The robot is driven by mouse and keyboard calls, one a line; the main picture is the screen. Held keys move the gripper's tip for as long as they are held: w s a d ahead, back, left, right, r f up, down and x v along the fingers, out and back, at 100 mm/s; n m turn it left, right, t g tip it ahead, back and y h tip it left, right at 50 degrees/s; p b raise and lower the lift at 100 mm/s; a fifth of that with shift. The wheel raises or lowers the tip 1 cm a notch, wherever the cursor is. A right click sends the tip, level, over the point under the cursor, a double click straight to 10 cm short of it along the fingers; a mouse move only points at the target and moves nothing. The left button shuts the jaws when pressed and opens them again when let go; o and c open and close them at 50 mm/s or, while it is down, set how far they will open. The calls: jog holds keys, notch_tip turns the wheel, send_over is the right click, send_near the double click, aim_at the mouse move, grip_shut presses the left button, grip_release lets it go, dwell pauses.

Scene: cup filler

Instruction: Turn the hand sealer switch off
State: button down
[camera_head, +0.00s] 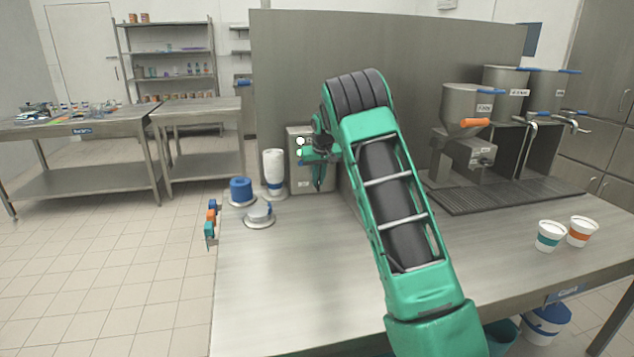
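A grey metal box (297,178) stands on the table against the partition, with white round spots on its front near the top and a small label lower down. It may be the sealer's switch box; I cannot read it. My gripper (310,156) is in front of this box, at its upper middle. It hides part of the front, and any switch there is not clear. Whether the fingers touch the box, or are open or shut, is too small to tell.
A white container (273,167), a blue-topped round item (241,190) and a silver round item (259,216) stand left of the box. Two paper cups (549,236) (581,231) and steel dispensers (466,110) are at the right. The table's front left (280,290) is clear.

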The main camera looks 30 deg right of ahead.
jog(key=shift+a+h, duration=0.15)
jog(key=shift+h, duration=0.25)
jog(key=shift+w+a+f+n+g+h, duration=0.1)
jog(key=shift+a+n+g+h, duration=0.15)
jog(key=shift+h, duration=0.35)
jog(key=shift+w+a+n+g+h, duration=0.1)
jog(key=shift+a+n+g+h, duration=0.1)
jog(key=shift+h, duration=0.4)
jog(key=h, duration=0.3)
jog(key=a+f+n+g+h, duration=0.1)
jog(key=h, duration=0.1)
jog(key=shift+w+a, duration=0.1)
jog(key=shift+w, duration=0.05)
jog(key=h, duration=0.2)
jog(key=n+h, duration=0.1)
jog(key=shift+w+a+f, duration=0.1)
jog(key=shift+a+f, duration=0.15)
jog(key=shift+f, duration=0.1)
jog(key=shift+a+f+n+g+h, duration=0.1)
jog(key=shift+f+n+g+h, duration=0.2)
jog(key=shift+h, duration=0.8)
jog(key=shift+f, duration=0.1)
jog(key=c, duration=1.9)
grip_release()
jog(key=shift+o, duration=0.3)
